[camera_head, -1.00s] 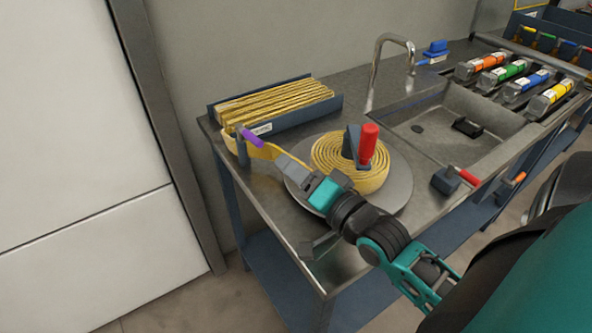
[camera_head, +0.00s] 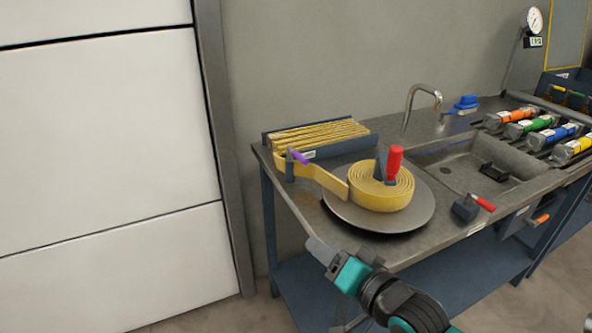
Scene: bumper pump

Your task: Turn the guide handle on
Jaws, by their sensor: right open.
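A guide with a purple handle (camera_head: 298,156) stands at the left end of the bench, in front of the folded hose tray. The purple handle slopes down to the right. A yellow flat hose (camera_head: 322,177) runs from beside this guide to a yellow coil (camera_head: 385,196) on a round grey turntable (camera_head: 346,214). A crank with an upright red grip (camera_head: 394,163) stands at the coil's centre. My right gripper (camera_head: 312,245) is open and empty, at the bench's near-left edge, below and apart from the purple handle. My left gripper is out of view.
A tray of folded yellow hose (camera_head: 358,147) is at the back left. A sink with a tap (camera_head: 409,100) and a red-handled lever (camera_head: 483,203) lie to the right, with several coloured nozzles beyond. A pale door panel (camera_head: 100,130) fills the left; floor is clear before it.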

